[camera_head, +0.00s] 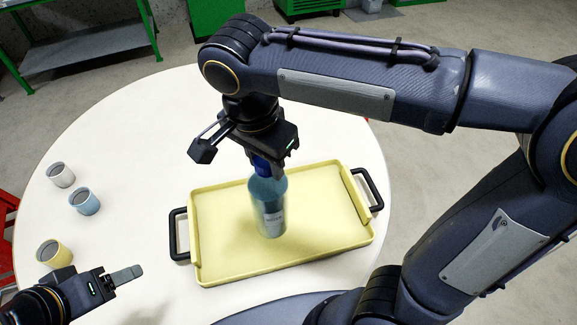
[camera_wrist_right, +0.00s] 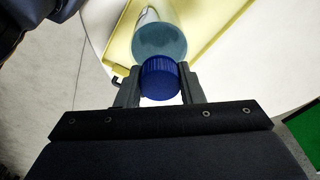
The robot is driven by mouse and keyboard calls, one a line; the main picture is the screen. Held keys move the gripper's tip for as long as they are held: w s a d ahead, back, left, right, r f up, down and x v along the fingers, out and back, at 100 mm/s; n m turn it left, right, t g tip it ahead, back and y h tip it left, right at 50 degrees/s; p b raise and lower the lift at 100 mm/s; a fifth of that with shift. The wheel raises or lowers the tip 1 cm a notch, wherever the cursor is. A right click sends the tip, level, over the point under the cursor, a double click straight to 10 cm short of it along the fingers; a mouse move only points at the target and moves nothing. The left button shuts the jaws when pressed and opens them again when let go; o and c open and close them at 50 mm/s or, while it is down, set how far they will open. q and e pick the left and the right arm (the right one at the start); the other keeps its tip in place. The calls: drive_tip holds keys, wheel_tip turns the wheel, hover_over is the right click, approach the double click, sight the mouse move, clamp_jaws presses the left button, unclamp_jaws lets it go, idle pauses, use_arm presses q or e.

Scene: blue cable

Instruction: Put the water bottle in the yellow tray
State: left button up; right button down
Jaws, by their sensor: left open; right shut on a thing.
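The water bottle (camera_head: 268,205) is blue and see-through with a pale label and a dark blue cap. It is upright over the middle of the yellow tray (camera_head: 330,240); I cannot tell whether its base touches the tray floor. My right gripper (camera_head: 262,158) comes from above and is shut on the bottle's cap. The right wrist view shows the blue cap (camera_wrist_right: 160,78) between the two fingers (camera_wrist_right: 159,88), with the bottle body beyond it. My left gripper (camera_head: 130,280) is open and empty at the lower left, left of the tray.
The tray has black handles at its left and right ends and stands on a round white table (camera_head: 120,130). A white cup (camera_head: 61,175), a blue cup (camera_head: 84,201) and a yellow cup (camera_head: 54,254) stand at the table's left. The table's back left is clear.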

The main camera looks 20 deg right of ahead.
drive_tip(key=w+d, duration=0.1)
drive_tip(key=f, duration=0.1)
drive_tip(key=w+d, duration=0.1)
drive_tip(key=shift+w+d+f, duration=0.25)
drive_tip(key=shift+w+d, duration=0.1)
drive_tip(key=w+d+f, duration=0.1)
drive_tip(key=w+f, duration=0.1)
drive_tip(key=f, duration=0.2)
drive_tip(key=w+d+f, duration=0.1)
drive_tip(key=d+f, duration=0.1)
drive_tip(key=f, duration=0.3)
drive_tip(key=shift+w+d, duration=0.25)
drive_tip(key=shift+w, duration=0.1)
drive_tip(key=shift+f, duration=0.2)
drive_tip(key=c, duration=1)
unclamp_jaws()
drive_tip(key=shift+o, duration=0.2)
